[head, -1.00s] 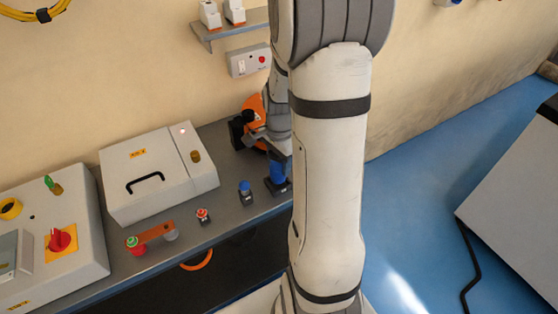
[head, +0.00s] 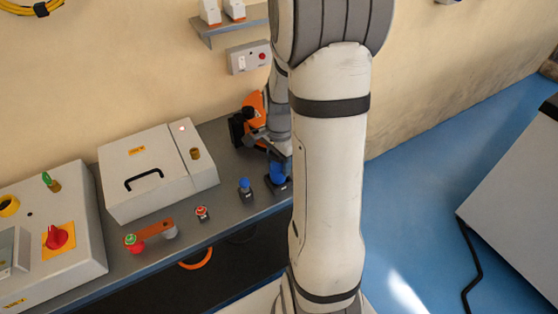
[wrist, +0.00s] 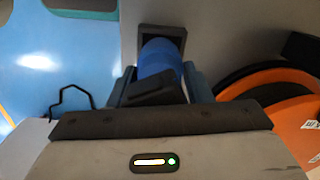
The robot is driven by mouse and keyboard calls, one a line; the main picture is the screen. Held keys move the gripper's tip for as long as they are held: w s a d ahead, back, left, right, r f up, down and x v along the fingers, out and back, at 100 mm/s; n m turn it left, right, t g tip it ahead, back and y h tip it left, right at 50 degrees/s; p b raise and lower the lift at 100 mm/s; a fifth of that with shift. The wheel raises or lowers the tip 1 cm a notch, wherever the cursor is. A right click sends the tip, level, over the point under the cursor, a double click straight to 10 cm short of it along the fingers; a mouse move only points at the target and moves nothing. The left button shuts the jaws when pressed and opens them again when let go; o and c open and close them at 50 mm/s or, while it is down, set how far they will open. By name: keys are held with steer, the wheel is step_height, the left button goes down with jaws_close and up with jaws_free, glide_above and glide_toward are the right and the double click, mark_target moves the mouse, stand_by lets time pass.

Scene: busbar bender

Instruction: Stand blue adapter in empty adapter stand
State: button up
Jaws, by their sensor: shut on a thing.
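The blue adapter (head: 278,172) is an upright blue cylinder at the bench's right end, partly behind my arm. It also shows in the wrist view (wrist: 158,57). My gripper (head: 279,157) is shut on its upper part, with a finger on each side in the wrist view (wrist: 158,84). The dark square adapter stand (head: 283,188) is directly under the adapter; its rim surrounds the adapter's far end in the wrist view (wrist: 181,33). I cannot tell whether the adapter is fully seated.
Another dark stand with a blue piece (head: 245,190) is just left. A small red-topped piece (head: 202,213), a copper-coloured bar (head: 155,229) and a grey machine with a black handle (head: 150,175) are farther left. An orange-and-black tool (head: 250,112) stands behind my gripper.

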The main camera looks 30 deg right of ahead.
steer(key=shift+f+b, duration=0.65)
steer(key=shift+f, duration=0.25)
steer(key=o, duration=1.3)
steer(key=shift+c, duration=0.2)
step_height(320, 180, up, 8)
steer(key=shift+d+f, duration=0.1)
steer(key=s+a+r+n+t, duration=0.3)
steer(key=s+a+r+n, duration=0.5)
steer(key=s+a+n, duration=0.4)
steer(key=a+n, duration=0.1)
steer(key=n, duration=0.2)
steer(key=shift+s+r+n, duration=0.15)
steer(key=shift+s+n, duration=0.05)
steer(key=shift+n, duration=0.1)
